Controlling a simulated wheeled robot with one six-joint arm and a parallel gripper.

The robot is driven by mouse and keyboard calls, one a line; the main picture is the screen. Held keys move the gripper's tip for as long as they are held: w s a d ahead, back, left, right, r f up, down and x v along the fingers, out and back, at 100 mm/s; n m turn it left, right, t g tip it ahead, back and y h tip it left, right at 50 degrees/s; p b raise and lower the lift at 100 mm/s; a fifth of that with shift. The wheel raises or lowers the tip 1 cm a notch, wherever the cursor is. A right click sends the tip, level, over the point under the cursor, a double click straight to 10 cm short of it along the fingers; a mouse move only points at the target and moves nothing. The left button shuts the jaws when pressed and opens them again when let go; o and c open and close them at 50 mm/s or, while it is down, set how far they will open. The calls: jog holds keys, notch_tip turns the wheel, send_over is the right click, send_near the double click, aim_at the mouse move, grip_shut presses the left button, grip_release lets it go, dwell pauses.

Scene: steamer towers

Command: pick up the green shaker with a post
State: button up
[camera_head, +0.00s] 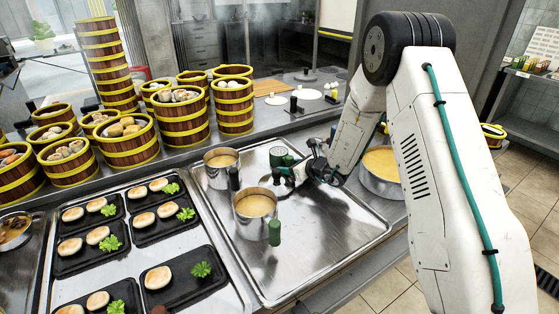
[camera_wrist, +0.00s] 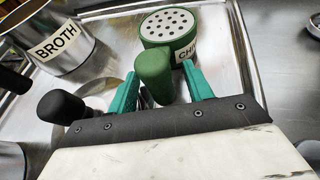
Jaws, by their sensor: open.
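The green shaker (camera_head: 282,157) stands on the steel tray, with a pale top full of dark holes. In the wrist view the shaker (camera_wrist: 170,38) carries a white label partly hidden, reading "CHI". A rounded dark green post (camera_wrist: 154,72) stands on its near side. My gripper (camera_wrist: 159,78) is open, with one teal finger on each side of the post. I cannot tell whether either finger touches it.
A broth pot (camera_head: 255,207) with a green handle (camera_head: 275,232) stands near my gripper. Another pot (camera_head: 220,167) with a dark handle is behind it. The steel tray (camera_head: 320,240) is bare at front right.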

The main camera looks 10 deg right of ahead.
aim_at(291, 158)
grip_shut()
jog(key=shift+r, duration=0.15)
jog(key=shift+r, duration=0.55)
notch_tip(291, 158, up, 2)
jog(key=shift+r, duration=0.1)
jog(key=s+d, duration=0.1)
jog(key=s, duration=0.4)
jog(key=s+r, duration=0.1)
jog(key=s, duration=0.4)
jog(key=s+d, duration=0.1)
jog(key=s, duration=0.4)
jog(key=shift+s+d+r, duration=0.25)
jog(key=shift+s+d, duration=0.1)
jog(key=shift+s, duration=0.05)
